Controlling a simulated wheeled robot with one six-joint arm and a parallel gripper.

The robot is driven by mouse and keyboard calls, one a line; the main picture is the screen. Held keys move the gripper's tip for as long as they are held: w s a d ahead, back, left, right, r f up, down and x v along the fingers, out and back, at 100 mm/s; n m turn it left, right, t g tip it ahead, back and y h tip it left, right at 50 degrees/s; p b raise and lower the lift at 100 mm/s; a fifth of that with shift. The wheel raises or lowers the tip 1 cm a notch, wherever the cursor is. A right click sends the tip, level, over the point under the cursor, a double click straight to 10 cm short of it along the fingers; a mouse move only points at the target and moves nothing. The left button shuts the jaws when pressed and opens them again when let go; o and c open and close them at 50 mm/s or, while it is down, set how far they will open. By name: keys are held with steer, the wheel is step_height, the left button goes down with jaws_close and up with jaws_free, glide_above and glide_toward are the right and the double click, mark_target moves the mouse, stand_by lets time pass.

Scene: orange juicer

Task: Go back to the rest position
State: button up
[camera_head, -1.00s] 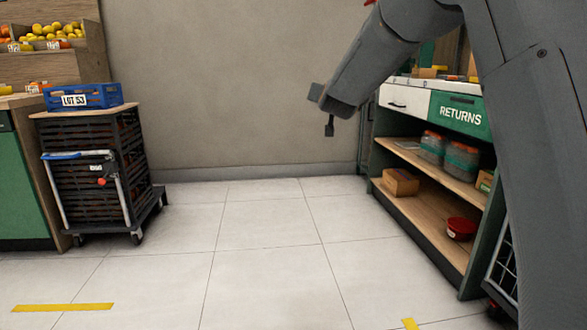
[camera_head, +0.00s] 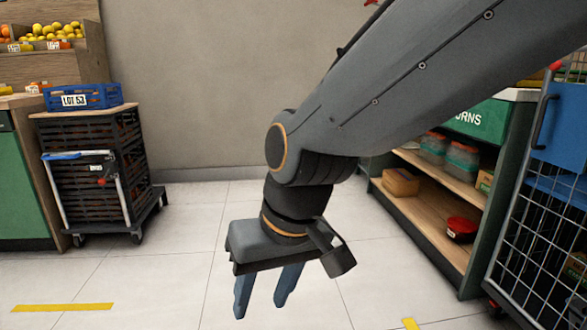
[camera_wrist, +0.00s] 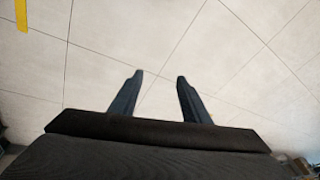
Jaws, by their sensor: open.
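My gripper (camera_head: 262,308) hangs in the middle of the head view, pointing down over the bare floor. Its two blue-grey fingers are apart with nothing between them. The wrist view also shows the open fingers (camera_wrist: 158,76) against pale floor tiles. My arm comes in from the upper right and bends down at the wrist. It hides part of the back wall and of the RETURNS counter (camera_head: 478,117).
A dark wheeled crate cart (camera_head: 95,175) with a blue LOT 53 crate (camera_head: 95,97) stands left. Shelves under the counter hold a cardboard box (camera_head: 400,182), jars and a red tub (camera_head: 461,229). A wire cage trolley (camera_head: 530,250) stands right. Central floor is clear.

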steer(key=s+d+f+g+h+p, duration=0.15)
steer(key=s+d, duration=0.25)
steer(key=s, duration=0.4)
steer(key=d+r+m+p, duration=0.2)
steer(key=d+r+p, duration=0.8)
steer(key=p, duration=0.7)
steer(key=d+r+m+h+p, duration=0.1)
steer(key=d+r+m+p, duration=0.2)
steer(key=d+r+p, duration=0.7)
step_height(320, 180, up, 7)
steer(key=p, duration=0.8)
steer(key=shift+r+p, duration=0.15)
steer(key=shift+p, duration=0.15)
steer(key=shift+a+h, duration=0.1)
steer(key=shift+h, duration=0.15)
